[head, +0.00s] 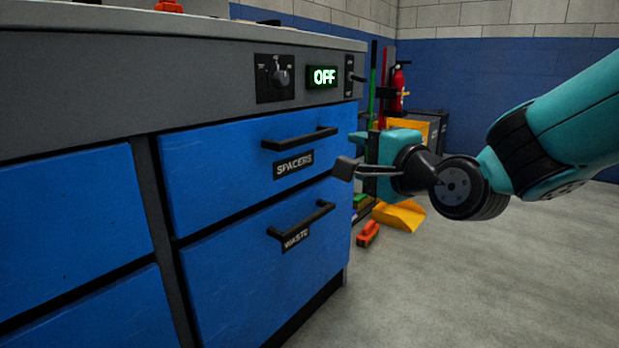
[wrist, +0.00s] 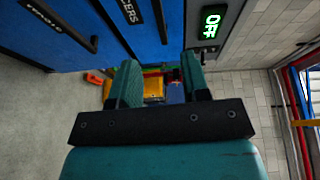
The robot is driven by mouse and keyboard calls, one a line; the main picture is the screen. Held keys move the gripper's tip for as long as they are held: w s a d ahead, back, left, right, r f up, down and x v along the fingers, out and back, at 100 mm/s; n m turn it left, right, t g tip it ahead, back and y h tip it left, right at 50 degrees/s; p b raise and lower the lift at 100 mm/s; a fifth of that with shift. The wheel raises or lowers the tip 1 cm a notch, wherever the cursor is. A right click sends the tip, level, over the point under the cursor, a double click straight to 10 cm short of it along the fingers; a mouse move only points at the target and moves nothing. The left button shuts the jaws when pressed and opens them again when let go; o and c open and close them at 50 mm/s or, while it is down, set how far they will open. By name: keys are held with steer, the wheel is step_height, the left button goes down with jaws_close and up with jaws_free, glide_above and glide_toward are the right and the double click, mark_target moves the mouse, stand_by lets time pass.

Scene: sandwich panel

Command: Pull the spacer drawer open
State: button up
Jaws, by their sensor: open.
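The spacer drawer (head: 220,175) is the blue upper drawer in the cabinet, labelled SPACERS, and its front looks shut, in line with the cabinet face. Its black bar handle (head: 300,139) runs across above the label. In the wrist view the handle (wrist: 160,20) shows at the top, left of the right-hand finger. My gripper (head: 352,152) is open and empty, to the right of the handle and apart from it. Its two teal fingers also show in the wrist view (wrist: 160,82), with nothing held between them.
The waste drawer (head: 250,275), also shut, is below with its own protruding handle (head: 302,219). A knob (head: 281,77) and a lit OFF display (head: 323,77) sit above. A yellow dustpan (head: 400,216) and an orange brush (head: 368,233) lie behind. The floor at right is clear.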

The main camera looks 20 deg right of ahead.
steer(key=f, duration=0.1)
steer(key=p, duration=2.2)
glide_toward(312, 139)
steer(key=x, duration=0.8)
steer(key=shift+w+a+r, duration=0.15)
steer(key=shift+w+r, duration=0.1)
steer(key=shift+r, duration=0.1)
steer(key=shift+w+a+p, duration=0.15)
steer(key=shift+w+p, duration=0.5)
steer(key=shift+p, duration=0.05)
steer(key=shift+w+a+f+m+t+h+p, duration=0.15)
steer(key=shift+w+f+m+t+h+p, duration=0.2)
steer(key=shift+w+p, duration=0.15)
jaws_close()
